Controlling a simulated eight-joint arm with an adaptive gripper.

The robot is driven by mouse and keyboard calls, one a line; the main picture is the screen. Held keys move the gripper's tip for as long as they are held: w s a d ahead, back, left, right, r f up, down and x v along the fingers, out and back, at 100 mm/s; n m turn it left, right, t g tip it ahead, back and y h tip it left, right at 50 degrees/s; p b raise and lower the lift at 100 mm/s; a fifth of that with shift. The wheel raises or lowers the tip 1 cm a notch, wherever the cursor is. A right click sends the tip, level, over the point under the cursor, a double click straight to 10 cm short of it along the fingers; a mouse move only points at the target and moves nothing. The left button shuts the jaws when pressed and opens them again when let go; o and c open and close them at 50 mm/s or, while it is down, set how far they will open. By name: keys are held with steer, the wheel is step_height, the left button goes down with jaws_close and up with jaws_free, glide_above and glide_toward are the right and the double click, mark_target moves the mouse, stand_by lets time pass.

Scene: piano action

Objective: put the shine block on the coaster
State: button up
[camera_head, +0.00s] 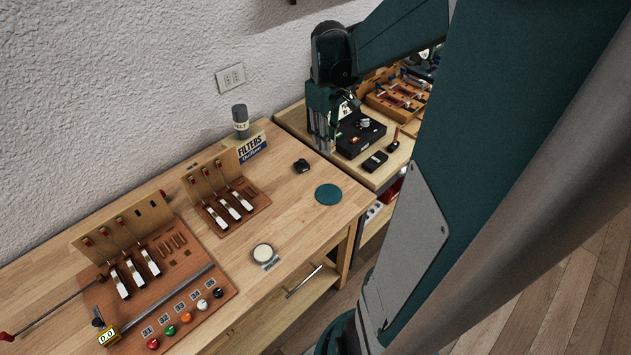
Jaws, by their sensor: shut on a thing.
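The round green coaster (328,194) lies flat and bare near the right edge of the wooden bench. My gripper (326,147) points down behind it, over the left edge of the farther table, apart from the coaster. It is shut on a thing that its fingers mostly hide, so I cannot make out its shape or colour. I cannot pick out the shine block for certain anywhere in view.
A black case (360,133) and a small black box (375,160) sit right of my gripper. A small dark object (301,166) and a filters box (251,148) stand left of the coaster. A cream disc (263,252) lies nearer. The bench around the coaster is clear.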

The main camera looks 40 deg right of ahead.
steer(key=shift+s+d, duration=0.35)
steer(key=shift+s, duration=0.15)
steer(key=shift+s+d+f, duration=0.1)
steer(key=shift+s+f, duration=0.05)
steer(key=shift+f, duration=0.15)
glide_above(329, 194)
step_height(329, 194, down, 10)
steer(key=shift+f, duration=0.25)
steer(key=shift+f+b, duration=0.4)
steer(key=shift+f, duration=2.55)
steer(key=shift+f, duration=2.05)
steer(key=shift+f+b, duration=0.15)
steer(key=shift+b, duration=0.3)
